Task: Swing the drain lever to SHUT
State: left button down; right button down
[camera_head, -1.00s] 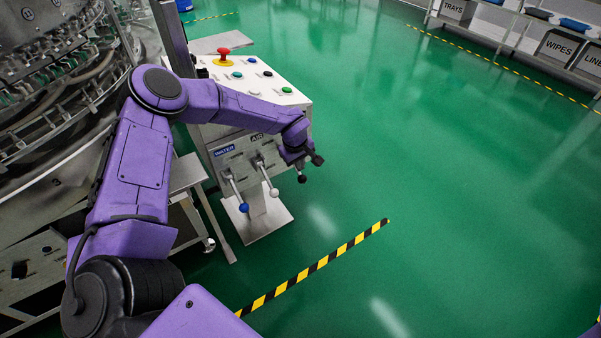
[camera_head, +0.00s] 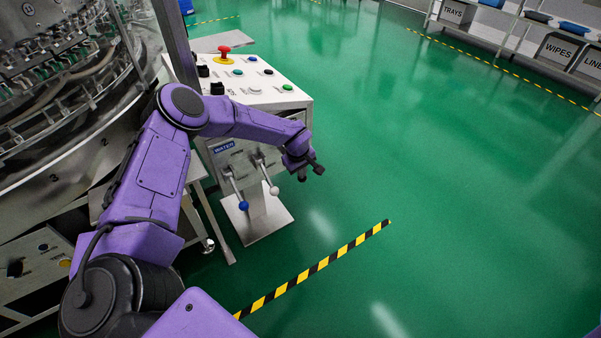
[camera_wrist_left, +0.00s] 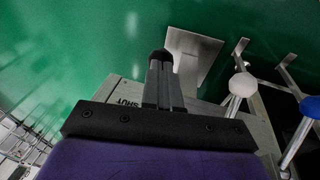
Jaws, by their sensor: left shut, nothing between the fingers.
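My left gripper (camera_head: 318,168) is shut and empty at the right end of the control stand's front. A black ball knob (camera_head: 301,176), apparently the drain lever's, shows just below the fingers. In the left wrist view a round black end (camera_wrist_left: 161,57) shows beyond the shut fingers (camera_wrist_left: 164,85); the lever's rod is hidden, and I cannot tell whether they touch. A SHUT label (camera_wrist_left: 127,104) is on the panel beside the fingers. The white-knobbed lever (camera_head: 274,190) and blue-knobbed water lever (camera_head: 243,206) hang to the left. My right gripper is out of view.
The control stand (camera_head: 262,98) has a red stop button (camera_head: 224,52) and several coloured buttons on top. The rotary washer (camera_head: 60,90) fills the left. Green floor (camera_head: 430,190) is open to the right, with a striped tape line (camera_head: 315,268).

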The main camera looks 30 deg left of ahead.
pick_arm(q)
jog(key=shift+s+f, duration=0.25)
jog(key=shift+f, duration=0.1)
jog(key=shift+d+r+p, duration=0.1)
jog(key=shift+r+p, duration=0.25)
jog(key=shift+p, duration=0.1)
jog(key=d+p+v, duration=0.1)
jog(key=p+v, duration=0.4)
jog(key=v, duration=0.9)
jog(key=s+d+f+t+y+p, duration=0.1)
jog(key=s+d+f+y, duration=0.15)
jog(key=s+f, duration=0.5)
jog(key=s+d+f+t+y, duration=0.1)
jog(key=s+d+f+y, duration=0.3)
jog(key=s, duration=0.7)
jog(key=s+a+f+m+g+h+p, duration=0.1)
jog(key=s+m, duration=0.5)
jog(key=s, duration=1)
jog(key=f+h, duration=0.1)
jog(key=h, duration=0.1)
jog(key=shift+f+m+g+h+p, duration=0.2)
jog(key=shift+m+g+h+p, duration=0.1)
jog(key=shift+g+h+p, duration=0.1)
